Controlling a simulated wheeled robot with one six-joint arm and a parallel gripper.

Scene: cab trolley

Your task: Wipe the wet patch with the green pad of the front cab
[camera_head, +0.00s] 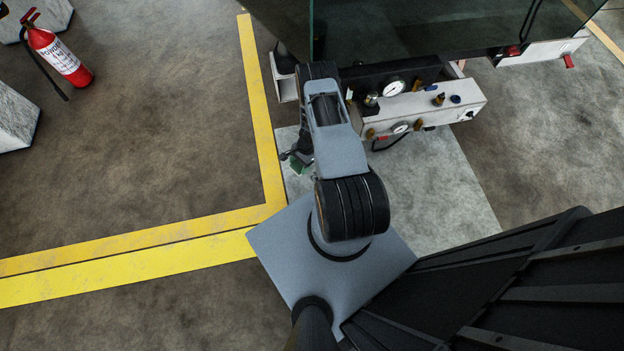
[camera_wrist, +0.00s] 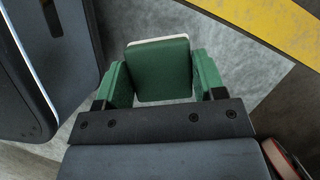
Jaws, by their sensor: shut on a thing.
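The green pad (camera_wrist: 160,68) is a block with a pale edge at its far side. In the wrist view it sits between the two green-faced fingers of my gripper (camera_wrist: 162,78), which is shut on it. In the head view only a small bit of green from my gripper (camera_head: 297,164) shows beside my arm, over the pale floor. The front cab cannot be told for certain; a dark, glass-sided body (camera_head: 420,30) stands at the top of the head view. No wet patch can be made out in either view, and my arm hides part of the floor.
A white unit with gauges and knobs (camera_head: 425,106) stands close to the right of my arm. Yellow floor lines (camera_head: 150,240) run on the left. A red fire extinguisher (camera_head: 60,55) and grey blocks (camera_head: 15,110) are at the far left. The floor between is clear.

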